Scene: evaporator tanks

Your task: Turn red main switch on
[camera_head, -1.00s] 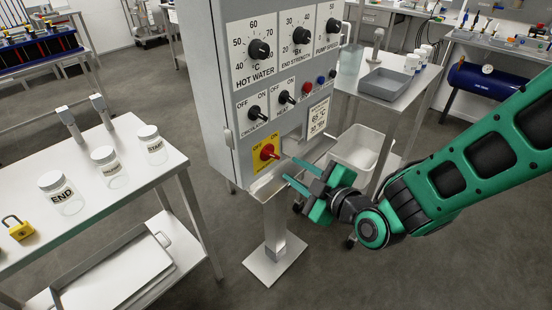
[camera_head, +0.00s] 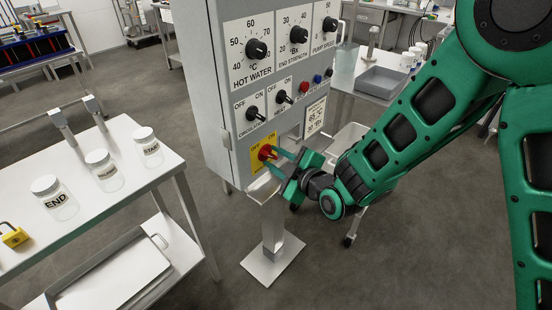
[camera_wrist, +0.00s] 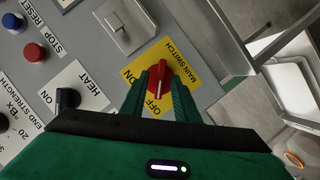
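The red main switch (camera_head: 266,152) is a rotary knob on a yellow plate (camera_head: 256,162), low on the front of the grey control cabinet. In the wrist view the knob (camera_wrist: 158,76) shows between my two fingertips, its white-marked end towards the OFF label (camera_wrist: 154,104). The ON label lies to the left of the knob there. My gripper (camera_head: 274,160) is open at the plate, with one finger on each side of the knob; it also shows in the wrist view (camera_wrist: 160,92). I cannot tell whether the fingers touch the knob.
Black knobs for circulation (camera_head: 252,113) and heat (camera_head: 282,97) sit above the switch. A grey latch plate (camera_wrist: 124,24) and a metal ledge (camera_head: 262,188) are close by. A white table (camera_head: 120,205) with jars stands left.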

